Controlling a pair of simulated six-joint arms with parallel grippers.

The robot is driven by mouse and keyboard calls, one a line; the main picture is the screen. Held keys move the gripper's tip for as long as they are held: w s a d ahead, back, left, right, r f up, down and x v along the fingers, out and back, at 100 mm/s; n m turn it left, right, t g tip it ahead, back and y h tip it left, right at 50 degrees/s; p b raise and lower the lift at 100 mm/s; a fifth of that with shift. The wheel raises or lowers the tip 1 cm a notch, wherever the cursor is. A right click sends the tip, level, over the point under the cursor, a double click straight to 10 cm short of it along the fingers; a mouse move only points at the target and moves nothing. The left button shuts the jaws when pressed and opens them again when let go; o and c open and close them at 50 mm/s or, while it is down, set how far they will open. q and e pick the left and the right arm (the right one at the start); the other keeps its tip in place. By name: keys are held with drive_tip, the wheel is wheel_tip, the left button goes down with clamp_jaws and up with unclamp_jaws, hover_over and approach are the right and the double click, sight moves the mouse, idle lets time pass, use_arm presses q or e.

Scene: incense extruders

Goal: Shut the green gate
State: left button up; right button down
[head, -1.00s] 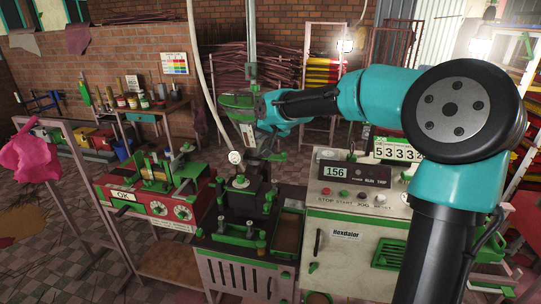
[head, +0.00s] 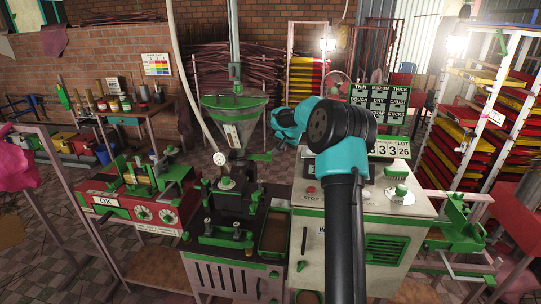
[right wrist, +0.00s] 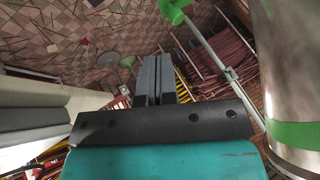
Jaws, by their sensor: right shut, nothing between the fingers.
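The funnel-shaped hopper (head: 228,122) with a green rim stands over the dark extruder (head: 225,205) in the head view. A green lever-like piece (head: 260,156) sticks out to the right below the hopper's neck; it looks like the green gate, but I cannot tell how far it is shut. My right arm's wrist is to the right of the hopper, apart from it, and its fingers are hidden in the head view. In the right wrist view my right gripper (right wrist: 155,62) is shut and empty. My left gripper is not in view.
A white control cabinet (head: 312,240) stands right of the extruder, partly behind my arm. A red machine (head: 135,212) marked OK stands to the left. In the right wrist view a shiny cylinder with a green band (right wrist: 290,80) is close on the right.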

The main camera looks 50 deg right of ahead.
drive_tip(key=shift+f, duration=0.1)
drive_tip(key=x, duration=0.9)
drive_tip(key=shift+w+f, duration=0.3)
